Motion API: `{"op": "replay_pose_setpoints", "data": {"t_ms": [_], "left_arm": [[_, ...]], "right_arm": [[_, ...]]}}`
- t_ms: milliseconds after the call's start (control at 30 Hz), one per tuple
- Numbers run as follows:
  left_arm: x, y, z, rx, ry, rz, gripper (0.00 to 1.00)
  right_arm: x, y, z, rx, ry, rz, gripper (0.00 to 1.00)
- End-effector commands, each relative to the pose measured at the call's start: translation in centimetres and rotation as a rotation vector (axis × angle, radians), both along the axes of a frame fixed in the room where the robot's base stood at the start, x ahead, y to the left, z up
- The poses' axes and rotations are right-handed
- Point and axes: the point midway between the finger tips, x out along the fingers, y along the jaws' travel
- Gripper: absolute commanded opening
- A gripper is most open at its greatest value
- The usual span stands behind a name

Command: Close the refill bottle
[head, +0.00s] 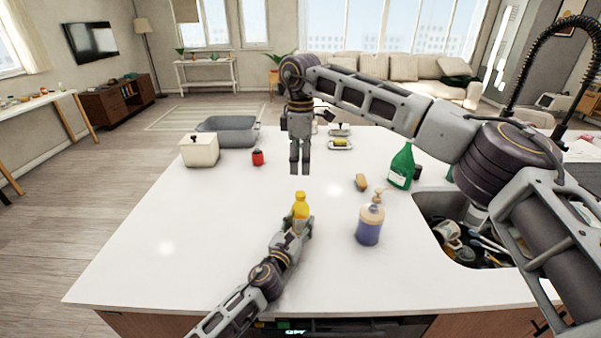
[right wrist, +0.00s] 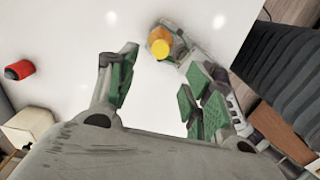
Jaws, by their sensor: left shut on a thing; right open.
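A small yellow bottle (head: 300,204) stands upright on the white island counter, and my left gripper (head: 298,224) is shut around its lower part. In the right wrist view, the bottle shows an amber body and a round yellow top (right wrist: 159,48). I cannot tell whether that top is a fully seated cap. My right gripper (head: 300,172) points down above the counter, behind the yellow bottle in the head view. Its green-padded fingers (right wrist: 160,92) are apart and empty in the right wrist view, with the bottle beyond them.
A purple-blue pump bottle (head: 368,227) stands right of the yellow bottle. A green bottle (head: 401,168) and a brown item (head: 361,182) are farther back by the filled sink (head: 423,212). The left counter is clear.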

Motion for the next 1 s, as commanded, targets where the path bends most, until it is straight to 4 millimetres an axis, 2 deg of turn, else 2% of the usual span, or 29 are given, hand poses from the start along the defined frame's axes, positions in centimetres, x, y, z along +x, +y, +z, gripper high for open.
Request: {"op": "replay_pose_setpoints", "data": {"t_ms": [200, 567, 600, 767, 1000], "left_arm": [[0.0, 0.0, -0.1, 0.001, 0.002, 0.0, 0.0], [0.0, 0.0, -0.1, 0.0, 0.001, 0.0, 0.0], [0.0, 0.0, -0.1, 0.0, 0.001, 0.0, 0.53], [0.0, 0.0, -0.1, 0.0, 0.001, 0.0, 0.74], [0.0, 0.0, 0.0, 0.0, 0.0, 0.0, 0.74]], "right_arm": [[0.0, 0.0, 1.7, 0.002, 0.0, 0.0, 0.5], [0.0, 0.0, 2.0, 0.001, 0.001, 0.0, 0.5], [0.0, 0.0, 2.0, 0.001, 0.001, 0.0, 0.5], [0.0, 0.0, 2.0, 0.001, 0.001, 0.0, 0.5], [0.0, 0.0, 2.0, 0.001, 0.001, 0.0, 0.5]]}}
